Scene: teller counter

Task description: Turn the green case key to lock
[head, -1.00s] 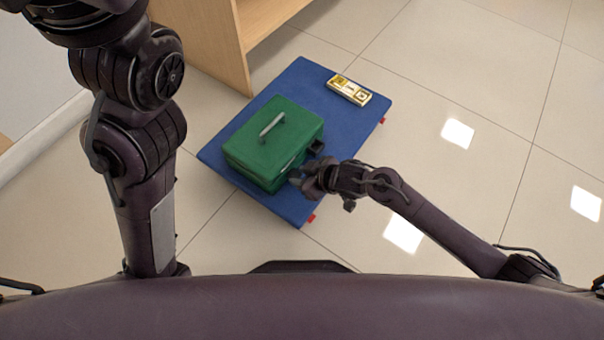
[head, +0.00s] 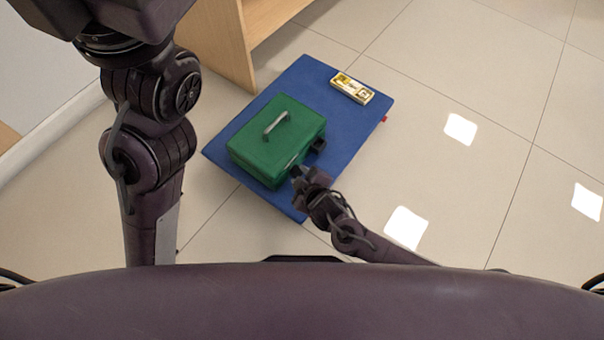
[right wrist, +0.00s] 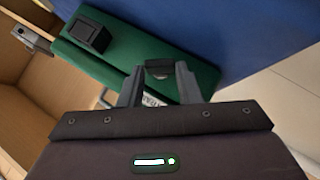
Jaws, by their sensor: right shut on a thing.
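The green case (head: 272,150) lies closed on a blue mat (head: 340,140), with a grey handle on its lid. Its green face also shows in the right wrist view (right wrist: 140,50). My right gripper (head: 299,173) is at the case's near right side. In the right wrist view the gripper (right wrist: 158,82) has its two fingers on either side of a small dark piece (right wrist: 158,68) at the case face, which looks like the key; its turn angle is hard to tell. My left arm shows at the left of the head view, but its gripper is out of view.
A black block (head: 318,146) sticks out of the same case side, beside my right gripper; it also shows in the right wrist view (right wrist: 90,34). A gold and white box (head: 352,88) lies at the mat's far end. A wooden cabinet (head: 225,40) stands behind. Tiled floor at right is clear.

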